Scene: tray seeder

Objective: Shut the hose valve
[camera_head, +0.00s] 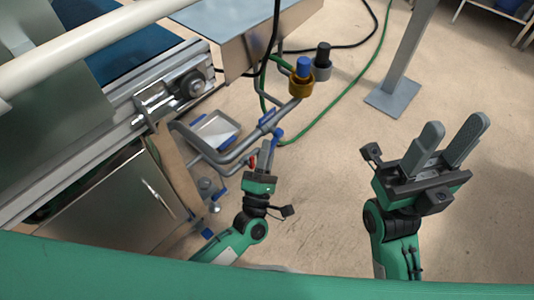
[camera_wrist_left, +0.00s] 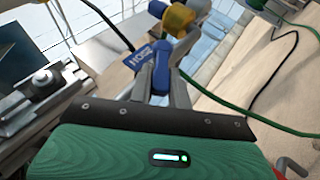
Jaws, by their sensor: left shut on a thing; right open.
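The hose valve's blue lever (camera_head: 278,134) sits on the grey pipework beside the machine, where the green hose (camera_head: 313,129) comes in. My left gripper (camera_head: 267,149) is shut on this lever. In the left wrist view the blue lever (camera_wrist_left: 161,68) stands between the two grey fingers, pointing away from the palm. The valve body behind it is mostly hidden. A blue lettered label (camera_wrist_left: 138,57) is on the pipe just beyond. My right gripper (camera_head: 456,144) is open and empty at the right, over bare floor, away from the pipework.
Blue-topped and black-topped fittings (camera_head: 303,68) (camera_head: 322,58) stand on the pipework above the valve. A small red handle (camera_head: 252,163) is close to my left fingers. A grey post (camera_head: 404,60) stands at the upper right. Open floor lies between my arms.

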